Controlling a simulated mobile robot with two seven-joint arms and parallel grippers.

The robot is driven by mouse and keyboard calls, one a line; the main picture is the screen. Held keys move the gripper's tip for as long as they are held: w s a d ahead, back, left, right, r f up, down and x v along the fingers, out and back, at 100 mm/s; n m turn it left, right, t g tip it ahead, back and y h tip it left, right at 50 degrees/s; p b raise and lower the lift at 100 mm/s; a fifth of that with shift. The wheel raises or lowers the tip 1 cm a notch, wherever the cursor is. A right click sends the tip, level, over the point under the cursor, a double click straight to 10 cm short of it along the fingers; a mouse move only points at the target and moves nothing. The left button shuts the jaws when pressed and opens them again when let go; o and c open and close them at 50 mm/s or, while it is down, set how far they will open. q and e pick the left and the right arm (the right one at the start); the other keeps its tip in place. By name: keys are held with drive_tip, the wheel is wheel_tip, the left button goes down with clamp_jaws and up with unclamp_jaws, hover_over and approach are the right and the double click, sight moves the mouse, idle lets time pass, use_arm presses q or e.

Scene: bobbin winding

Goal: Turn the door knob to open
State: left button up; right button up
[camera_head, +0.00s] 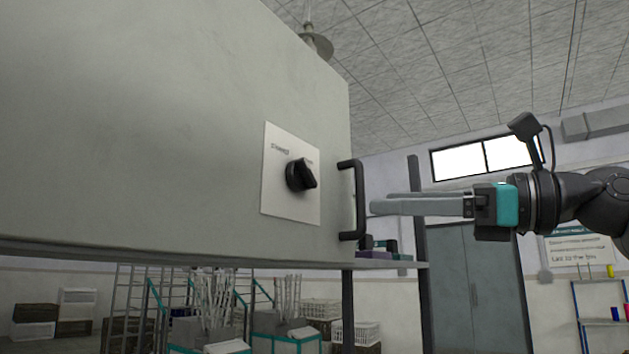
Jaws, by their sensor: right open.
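A black rotary knob (300,175) sits on a white label plate (278,201) on the grey cabinet door (150,130). A black vertical bar handle (359,200) stands out at the right edge of the door, right of the knob. The door looks shut. My right gripper (378,205) comes in from the right, its long grey fingers pointing left. It is open and empty, and its fingertips are just right of the handle; I cannot tell the exact depth gap. My left gripper is not in view.
A shelf edge (405,265) with small dark and purple boxes (376,250) lies below the gripper. A dark vertical post (424,300) stands behind. Bins with rods (285,343) and crates stand below in the background. The space above the gripper looks free.

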sight(311, 173)
drive_tip(key=s+d+r+n+t+h, duration=0.1)
drive_tip(key=s+r+n+t+h, duration=0.2)
drive_tip(key=s, duration=0.4)
drive_tip(key=shift+n+g, duration=0.3)
drive_tip(key=shift+g, duration=0.3)
drive_tip(key=p+x, duration=0.1)
drive_tip(key=x, duration=0.3)
drive_tip(key=r+p+x, duration=0.1)
drive_tip(key=x, duration=0.4)
drive_tip(key=r+p+x, duration=0.1)
drive_tip(key=x, duration=0.4)
drive_tip(key=shift+a+f, duration=0.1)
drive_tip(key=shift+a, duration=0.2)
clamp_jaws()
